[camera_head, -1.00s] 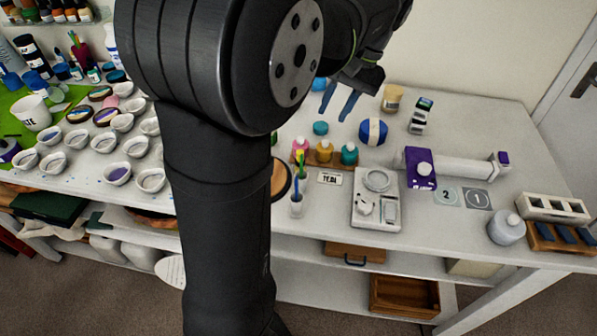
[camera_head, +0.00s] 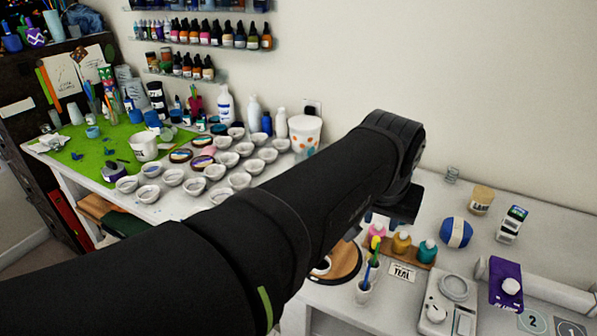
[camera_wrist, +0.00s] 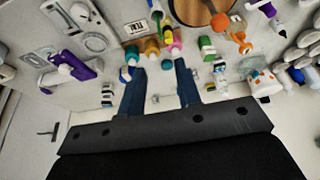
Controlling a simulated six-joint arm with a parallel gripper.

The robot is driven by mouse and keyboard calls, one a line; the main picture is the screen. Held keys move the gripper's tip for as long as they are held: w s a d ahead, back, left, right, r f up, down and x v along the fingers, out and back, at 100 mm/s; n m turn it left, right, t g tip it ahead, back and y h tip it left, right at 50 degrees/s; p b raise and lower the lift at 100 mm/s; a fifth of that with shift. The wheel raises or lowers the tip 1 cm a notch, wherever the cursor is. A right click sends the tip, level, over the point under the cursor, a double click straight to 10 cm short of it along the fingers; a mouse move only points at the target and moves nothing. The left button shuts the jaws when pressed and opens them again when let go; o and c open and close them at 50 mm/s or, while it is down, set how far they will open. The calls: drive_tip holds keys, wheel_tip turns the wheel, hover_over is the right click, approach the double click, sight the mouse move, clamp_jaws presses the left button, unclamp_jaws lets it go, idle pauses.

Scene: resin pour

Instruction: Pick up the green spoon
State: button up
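A small white cup (camera_head: 363,293) stands on the white table in the head view and holds thin upright handles in green, yellow and blue. The green one (camera_head: 376,244) is narrow, and I cannot tell for sure whether it is the spoon. My gripper (camera_wrist: 160,66) shows in the wrist view with two blue fingers wide apart and nothing between them. It is above the table, apart from the small bottles beyond the fingertips.
Pink, amber and teal bottles (camera_head: 428,249) stand in a wooden rack behind the cup. A round wooden board (camera_head: 345,263) lies to its left, and a white scale (camera_head: 440,310) to its right. Several small bowls (camera_head: 240,180) fill the left table.

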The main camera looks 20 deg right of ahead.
sight(378, 246)
drive_tip(key=x, duration=1.6)
clamp_jaws()
